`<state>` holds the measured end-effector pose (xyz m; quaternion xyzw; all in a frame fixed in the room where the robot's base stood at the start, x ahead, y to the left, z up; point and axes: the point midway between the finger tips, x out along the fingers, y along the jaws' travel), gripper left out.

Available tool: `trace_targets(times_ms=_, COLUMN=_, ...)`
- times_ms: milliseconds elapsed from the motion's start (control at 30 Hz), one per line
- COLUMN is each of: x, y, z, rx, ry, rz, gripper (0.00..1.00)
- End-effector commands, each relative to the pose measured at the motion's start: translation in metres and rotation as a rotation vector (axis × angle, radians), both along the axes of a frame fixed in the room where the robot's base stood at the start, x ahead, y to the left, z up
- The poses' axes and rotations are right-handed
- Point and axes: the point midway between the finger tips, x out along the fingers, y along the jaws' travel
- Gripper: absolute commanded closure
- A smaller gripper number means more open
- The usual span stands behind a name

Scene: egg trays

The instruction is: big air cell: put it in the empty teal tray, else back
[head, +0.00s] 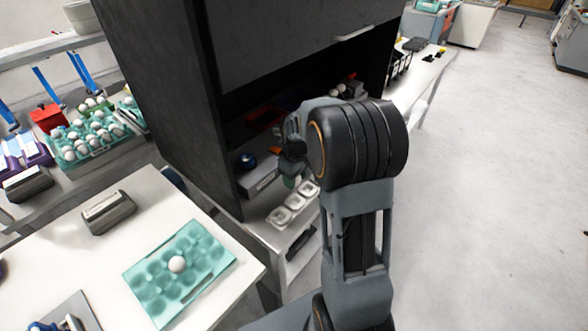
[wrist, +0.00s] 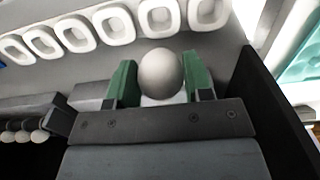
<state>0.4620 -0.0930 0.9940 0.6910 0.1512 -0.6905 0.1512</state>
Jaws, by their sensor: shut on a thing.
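My gripper (wrist: 161,80) is shut on a pale egg (wrist: 160,72), held between its two green finger pads. In the head view my gripper (head: 291,181) is at the opening of the dark cabinet, above the white cups, and the egg in it cannot be made out there. A teal tray (head: 152,299) on the white table at the lower left holds one white egg (head: 177,264); its other visible hollows are empty. Another teal tray (head: 68,158) on the left bench holds several eggs. The held egg's air cell cannot be seen.
The dark cabinet (head: 168,90) stands between my gripper and the left bench. White cups (head: 279,216) sit on the ledge below my gripper; several show in the wrist view (wrist: 115,24). A grey device (head: 109,212) stands behind the near teal tray. Eggs (wrist: 22,136) show at the wrist view's left.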

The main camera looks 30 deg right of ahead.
Motion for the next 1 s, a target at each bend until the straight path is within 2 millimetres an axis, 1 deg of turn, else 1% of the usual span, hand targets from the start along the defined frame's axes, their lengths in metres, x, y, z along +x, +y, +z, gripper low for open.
trace_targets(times_ms=267, x=-0.001, y=-0.002, z=-0.022, rx=0.0, ry=0.0, rz=-0.002, gripper=0.6)
trace_targets(times_ms=600, x=0.0, y=-0.002, z=-0.062, rx=0.0, ry=0.0, rz=-0.003, gripper=0.6)
trace_targets(times_ms=700, x=0.0, y=-0.002, z=-0.07, rx=0.0, ry=0.0, rz=-0.003, gripper=0.6)
trace_targets(times_ms=833, x=0.0, y=-0.002, z=-0.076, rx=0.0, ry=0.0, rz=-0.003, gripper=0.6)
trace_targets(times_ms=1000, x=0.0, y=-0.002, z=-0.077, rx=0.0, ry=0.0, rz=-0.003, gripper=0.6)
